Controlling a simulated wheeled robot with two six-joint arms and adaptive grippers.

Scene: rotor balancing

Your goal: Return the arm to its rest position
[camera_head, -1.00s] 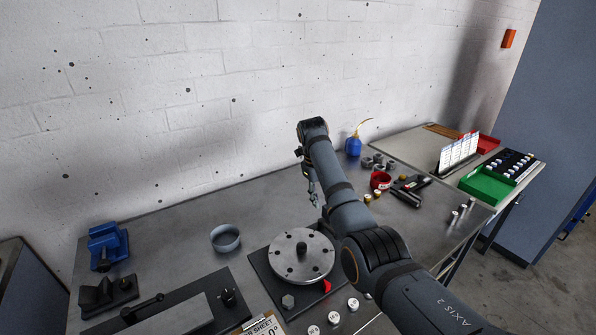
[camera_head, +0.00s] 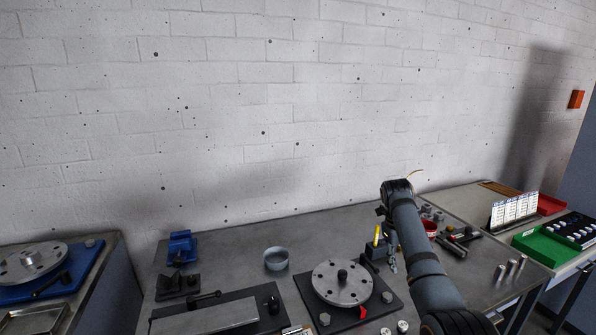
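My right arm reaches in from the lower right over the workbench (camera_head: 230,240). Its gripper (camera_head: 392,264) hangs from the wrist with the fingers pointing down, right of the grey rotor disc (camera_head: 330,290). The fingers are small and partly merge with the arm, so their opening cannot be told. I see nothing clearly held. The disc sits on a dark base plate (camera_head: 310,292) with a red pointer (camera_head: 362,313). My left gripper is not in view.
A grey ring (camera_head: 277,260) and a blue vise (camera_head: 182,247) stand left of the disc. A yellow item (camera_head: 377,236) is close beside my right gripper. A green tray (camera_head: 545,249) and a red tray (camera_head: 550,205) lie at right. The bench's back middle is clear.

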